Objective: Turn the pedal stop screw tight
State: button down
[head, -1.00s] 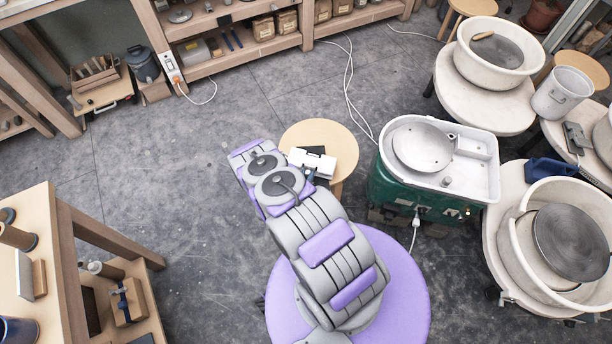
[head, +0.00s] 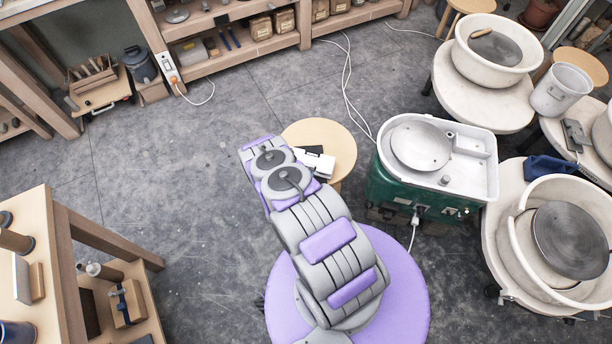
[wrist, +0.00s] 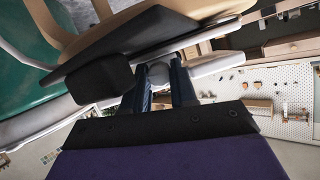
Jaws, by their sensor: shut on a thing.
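The foot pedal, white and black, lies on a round wooden stool and shows beyond my arm in the head view (head: 318,162). In the wrist view its dark plate and pale edge (wrist: 135,43) cross the top, tilted in the picture. My gripper (wrist: 160,70) has two dark blue fingers that reach up to the pedal's underside or edge. They are shut on a small grey rounded piece, which looks like the pedal stop screw (wrist: 158,74). Its thread and how deep it sits are hidden. In the head view my arm hides the gripper.
The stool (head: 327,134) stands next to a green pottery wheel (head: 440,160) with a white tray. More wheels (head: 570,240) stand at the right. A wooden bench (head: 60,245) is at the left and shelves at the back. A white cable (head: 348,85) runs over the floor.

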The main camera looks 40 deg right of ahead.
jog(key=c, duration=1.2)
grip_release()
jog(key=shift+o, duration=0.2)
jog(key=shift+a, duration=0.2)
jog(key=p+v, duration=0.1)
jog(key=v, duration=1.6)
jog(key=shift+r, duration=0.1)
